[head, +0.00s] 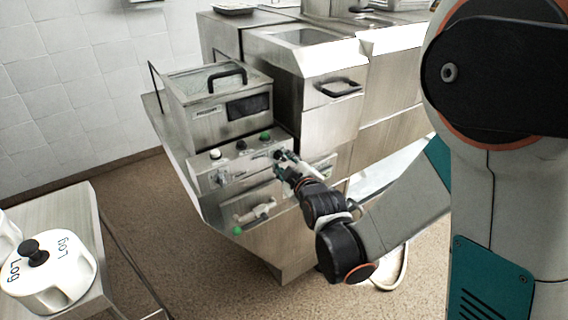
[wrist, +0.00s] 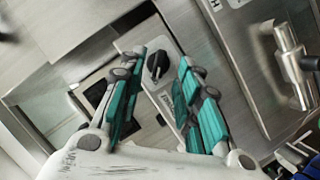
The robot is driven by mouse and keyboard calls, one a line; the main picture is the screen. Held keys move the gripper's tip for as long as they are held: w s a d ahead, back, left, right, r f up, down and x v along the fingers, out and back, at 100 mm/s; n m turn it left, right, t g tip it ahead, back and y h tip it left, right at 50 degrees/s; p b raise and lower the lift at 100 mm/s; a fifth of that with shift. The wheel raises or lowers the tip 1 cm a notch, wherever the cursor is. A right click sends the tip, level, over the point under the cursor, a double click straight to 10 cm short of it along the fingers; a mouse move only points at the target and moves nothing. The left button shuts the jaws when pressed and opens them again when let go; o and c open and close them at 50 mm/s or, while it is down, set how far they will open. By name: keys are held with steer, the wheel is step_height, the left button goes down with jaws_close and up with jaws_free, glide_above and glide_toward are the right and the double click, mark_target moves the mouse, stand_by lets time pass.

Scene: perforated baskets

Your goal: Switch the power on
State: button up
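A steel control panel (head: 238,166) sits on the front of the fryer unit. A black rotary knob (wrist: 157,65) on a light plate shows in the wrist view between and just beyond my fingertips. The plate's lettering is too small to read. My gripper (wrist: 163,72) is open and empty, its teal fingers apart on either side of the knob; contact cannot be told. In the head view my gripper (head: 283,164) is at the panel's right end and partly hides that area. I cannot tell from its look whether the power is on.
A drain valve (head: 254,213) juts out below. The fryer tank (head: 205,125) has a black-handled lid or basket. A white pot (head: 50,278) stands on the left counter; floor between is clear.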

mark_target(280, 157)
steer(key=shift+x, duration=1.45)
jaws_close()
